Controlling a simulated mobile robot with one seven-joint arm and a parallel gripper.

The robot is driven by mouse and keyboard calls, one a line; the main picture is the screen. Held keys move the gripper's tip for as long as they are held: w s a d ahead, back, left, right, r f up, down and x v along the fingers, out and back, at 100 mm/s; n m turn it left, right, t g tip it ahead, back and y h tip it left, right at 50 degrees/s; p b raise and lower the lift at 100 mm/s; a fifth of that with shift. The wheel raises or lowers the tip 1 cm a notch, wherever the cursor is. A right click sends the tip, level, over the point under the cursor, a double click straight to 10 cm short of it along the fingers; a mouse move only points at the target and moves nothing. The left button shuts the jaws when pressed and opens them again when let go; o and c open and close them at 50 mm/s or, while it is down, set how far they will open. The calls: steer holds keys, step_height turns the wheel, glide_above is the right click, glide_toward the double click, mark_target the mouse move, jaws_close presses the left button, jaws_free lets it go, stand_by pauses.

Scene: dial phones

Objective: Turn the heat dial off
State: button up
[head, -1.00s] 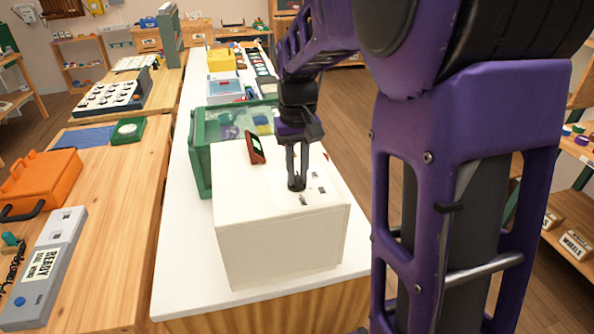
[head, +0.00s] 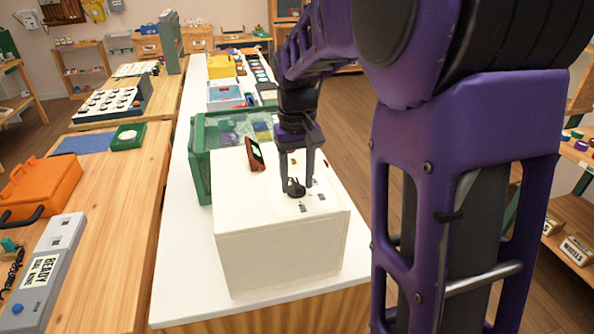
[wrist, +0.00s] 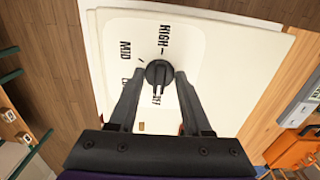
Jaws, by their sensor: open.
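The heat dial (wrist: 158,71) is a small round black knob with a raised grip bar on the white top of a box. It also shows in the head view (head: 295,189). HIGH and MID are printed around it, and two lower labels are partly hidden by my fingers. The grip bar lies toward the lower labels, near a pale tick, but I cannot tell its exact setting. My gripper (wrist: 160,79) is open, pointing down, with one finger on each side of the dial and gaps visible. It is also in the head view (head: 296,184).
The white box (head: 285,250) stands on a long white counter (head: 185,270). A green crate (head: 203,165) is behind the box. My arm blocks the right side.

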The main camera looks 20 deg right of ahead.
mark_target(297, 184)
step_height(297, 184, up, 18)
steer(key=shift+f, duration=0.25)
stand_by(0.3)
